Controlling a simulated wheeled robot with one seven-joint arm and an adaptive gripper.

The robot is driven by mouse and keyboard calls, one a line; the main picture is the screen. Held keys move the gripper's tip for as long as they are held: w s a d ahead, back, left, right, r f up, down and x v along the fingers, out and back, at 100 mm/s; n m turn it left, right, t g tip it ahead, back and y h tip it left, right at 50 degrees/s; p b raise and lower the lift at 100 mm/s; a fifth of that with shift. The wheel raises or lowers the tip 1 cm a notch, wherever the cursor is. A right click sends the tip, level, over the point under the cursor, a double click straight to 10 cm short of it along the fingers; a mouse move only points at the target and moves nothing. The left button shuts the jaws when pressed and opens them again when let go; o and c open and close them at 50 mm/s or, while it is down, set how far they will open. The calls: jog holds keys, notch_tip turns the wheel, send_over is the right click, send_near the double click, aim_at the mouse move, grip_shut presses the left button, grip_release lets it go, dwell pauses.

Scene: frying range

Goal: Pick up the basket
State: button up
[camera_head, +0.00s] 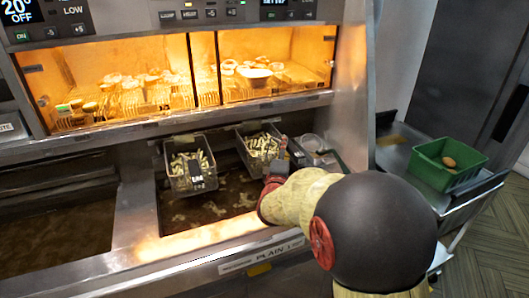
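A wire basket (177,184) holding pale fries hangs over the left part of the fryer's oil vat. A second wire basket (246,158), also with fries, sits to its right. My gripper (277,160) is at the front right of this second basket, overlapping its front end in the picture. My arm comes in from the lower right and hides part of the gripper. The fingers are too small and too covered to tell whether they are open, shut or touching the basket.
A grey container (322,158) stands right of the second basket. The oil vat (225,200) lies below the baskets. A lit warming shelf (180,110) with food is above. A green bin (424,172) with a brown item stands on a side counter at right.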

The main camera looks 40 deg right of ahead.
jog(key=x, duration=0.1)
jog(key=b+x, duration=0.1)
jog(key=x, duration=0.1)
jog(key=shift+d+f, duration=0.3)
jog(key=shift+d, duration=0.25)
jog(key=shift+w+d+r+b, duration=0.15)
jog(key=shift+w+d+b, duration=0.15)
jog(key=shift+w, duration=0.15)
jog(key=shift+c, duration=0.2)
grip_shut()
jog(key=shift+r, duration=0.1)
